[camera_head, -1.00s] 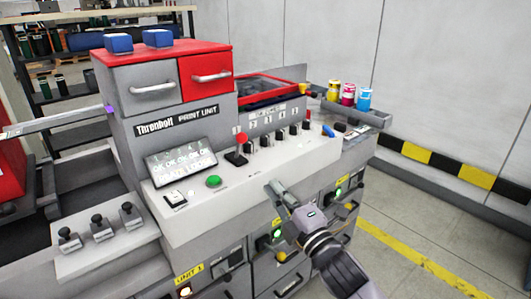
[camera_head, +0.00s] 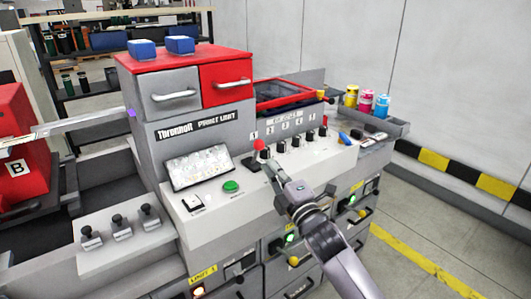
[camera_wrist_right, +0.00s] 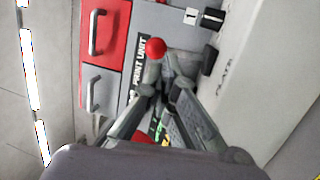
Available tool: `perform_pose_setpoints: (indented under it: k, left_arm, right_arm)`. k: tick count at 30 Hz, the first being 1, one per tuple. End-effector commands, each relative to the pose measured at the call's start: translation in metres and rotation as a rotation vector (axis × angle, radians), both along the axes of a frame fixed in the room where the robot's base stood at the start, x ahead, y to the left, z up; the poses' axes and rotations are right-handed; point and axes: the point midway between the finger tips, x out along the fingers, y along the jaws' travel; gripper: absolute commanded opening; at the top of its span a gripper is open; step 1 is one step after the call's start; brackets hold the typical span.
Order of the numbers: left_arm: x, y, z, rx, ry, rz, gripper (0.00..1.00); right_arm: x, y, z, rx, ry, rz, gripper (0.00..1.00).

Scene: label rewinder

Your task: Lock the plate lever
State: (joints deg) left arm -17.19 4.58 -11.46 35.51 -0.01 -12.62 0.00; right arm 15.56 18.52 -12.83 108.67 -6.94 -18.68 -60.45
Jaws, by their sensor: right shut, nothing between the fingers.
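The plate lever, with a red ball knob (camera_head: 264,153) and a dark base, stands on the light sloping control panel (camera_head: 230,208) of the print unit. My right gripper (camera_head: 271,172) is shut and empty, its fingertips just in front of the lever and partly covering it in the head view. In the right wrist view the red knob (camera_wrist_right: 156,47) shows just beyond the closed fingertips (camera_wrist_right: 164,78), and I cannot tell whether they touch. The word PLATE is printed on the panel nearby. My left gripper is not in view.
A row of black knobs (camera_head: 296,140) stands right of the lever. A green button (camera_head: 231,187) and a screen (camera_head: 200,168) lie to the left. Red and grey drawers (camera_head: 226,83) rise behind. Ink bottles (camera_head: 366,102) stand at the right.

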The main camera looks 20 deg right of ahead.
Motion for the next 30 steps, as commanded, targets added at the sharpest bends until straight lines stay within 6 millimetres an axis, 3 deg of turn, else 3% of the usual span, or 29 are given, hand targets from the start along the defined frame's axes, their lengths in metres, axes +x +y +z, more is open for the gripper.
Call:
perform_pose_setpoints:
  k: [3,9,23,30]
  left_arm:
    - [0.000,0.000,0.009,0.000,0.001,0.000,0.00]
    - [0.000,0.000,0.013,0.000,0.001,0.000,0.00]
    - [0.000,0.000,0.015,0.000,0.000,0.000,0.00]
    - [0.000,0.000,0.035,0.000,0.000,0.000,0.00]
  right_arm:
    - [0.021,0.004,0.008,0.002,0.000,0.000,0.00]
    - [0.039,0.008,0.009,0.001,0.000,0.001,0.00]
    - [0.043,0.008,0.010,-0.001,0.002,0.001,0.00]
    - [0.046,0.009,0.019,-0.020,0.049,0.000,0.00]
